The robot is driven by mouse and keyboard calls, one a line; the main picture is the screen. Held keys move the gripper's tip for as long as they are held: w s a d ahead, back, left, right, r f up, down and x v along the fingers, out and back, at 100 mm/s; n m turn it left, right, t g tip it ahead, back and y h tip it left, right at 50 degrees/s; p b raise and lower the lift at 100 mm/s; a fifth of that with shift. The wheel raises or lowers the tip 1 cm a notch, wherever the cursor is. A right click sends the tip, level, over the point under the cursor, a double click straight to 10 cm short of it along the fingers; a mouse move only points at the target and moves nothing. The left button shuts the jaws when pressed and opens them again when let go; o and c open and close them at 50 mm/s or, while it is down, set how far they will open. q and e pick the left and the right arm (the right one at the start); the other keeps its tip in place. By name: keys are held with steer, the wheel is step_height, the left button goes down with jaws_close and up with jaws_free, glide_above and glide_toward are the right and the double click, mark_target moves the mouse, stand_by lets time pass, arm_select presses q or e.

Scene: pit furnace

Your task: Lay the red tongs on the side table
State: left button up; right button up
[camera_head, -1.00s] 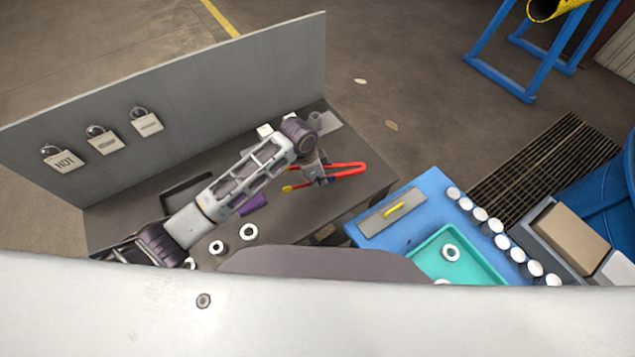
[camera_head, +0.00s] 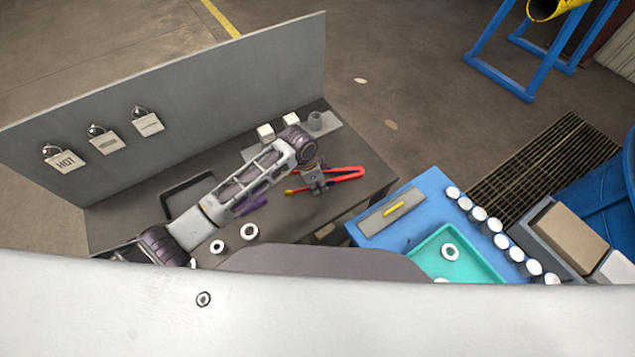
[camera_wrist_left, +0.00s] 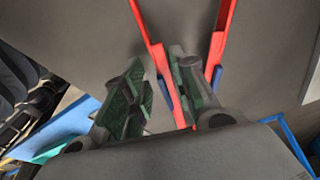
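The red tongs (camera_head: 350,178) lie on the dark grey tabletop (camera_head: 352,200), near its right end. They have two red legs and a yellowish end at the left. My left gripper (camera_head: 317,187) is over the middle of the tongs and hides part of them. In the left wrist view the fingers of the gripper (camera_wrist_left: 157,60) stand apart. One red leg of the tongs (camera_wrist_left: 220,35) passes through the gap, close to the right finger, and the other leg is outside it. Blue parts show on both legs. My right gripper is not in view.
A grey upright panel with padlock tags (camera_head: 104,140) stands behind the tabletop. A blue table (camera_head: 430,187) with a teal tray (camera_head: 425,262) and several white-topped cylinders is at right.

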arm_select(q)
steer(key=shift+r, duration=0.15)
steer(key=b+v, duration=0.1)
steer(key=v, duration=1)
steer(key=shift+r+b, duration=0.4)
stand_by(0.4)
